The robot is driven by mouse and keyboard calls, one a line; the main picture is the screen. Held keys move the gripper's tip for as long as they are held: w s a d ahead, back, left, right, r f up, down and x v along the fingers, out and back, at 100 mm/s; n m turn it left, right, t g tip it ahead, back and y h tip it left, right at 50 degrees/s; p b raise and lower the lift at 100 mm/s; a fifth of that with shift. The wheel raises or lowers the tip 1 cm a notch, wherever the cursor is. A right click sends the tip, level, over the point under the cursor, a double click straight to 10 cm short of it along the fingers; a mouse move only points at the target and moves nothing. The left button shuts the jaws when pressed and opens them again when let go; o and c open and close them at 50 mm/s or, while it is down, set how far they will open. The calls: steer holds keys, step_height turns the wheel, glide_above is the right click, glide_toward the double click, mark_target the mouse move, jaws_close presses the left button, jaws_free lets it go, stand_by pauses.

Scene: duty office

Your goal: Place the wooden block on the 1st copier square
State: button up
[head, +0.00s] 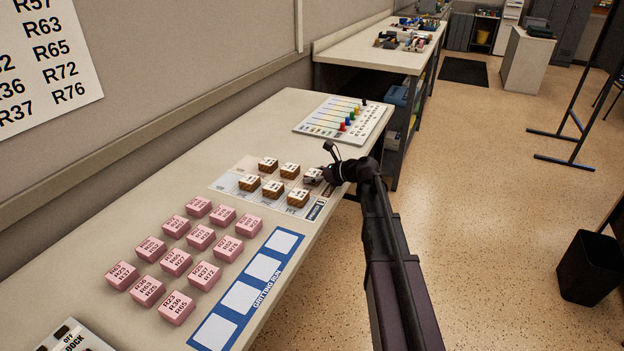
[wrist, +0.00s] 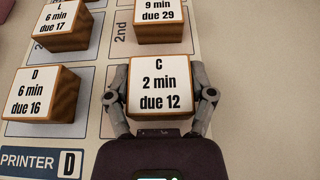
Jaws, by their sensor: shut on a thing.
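My gripper (head: 326,176) is shut on a wooden block with a white top reading "C 2 min due 12" (wrist: 160,84). Its two fingers press the block's left and right sides in the wrist view. I cannot tell whether the block rests on the board or is slightly raised. The board (head: 228,183) lies on the near table and bears several other wooden blocks. Block D, "6 min due 16" (wrist: 40,93), and block L, "6 min due 17" (wrist: 62,22), stand on it, left of my gripper. A "2nd" column label shows; I cannot read a copier label.
A block marked "9 min due 29" (wrist: 160,18) stands just beyond the held block. Pink blocks (head: 176,262) stand in rows nearer me, beside a blue gritting run strip (head: 216,328). A chart with coloured pegs (head: 341,119) lies beyond the board.

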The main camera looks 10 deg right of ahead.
steer(key=shift+f, duration=0.15)
steer(key=o, duration=1.1)
steer(key=shift+r, duration=0.25)
steer(key=p+v, duration=0.4)
steer(key=v, duration=0.8)
steer(key=shift+p, duration=0.35)
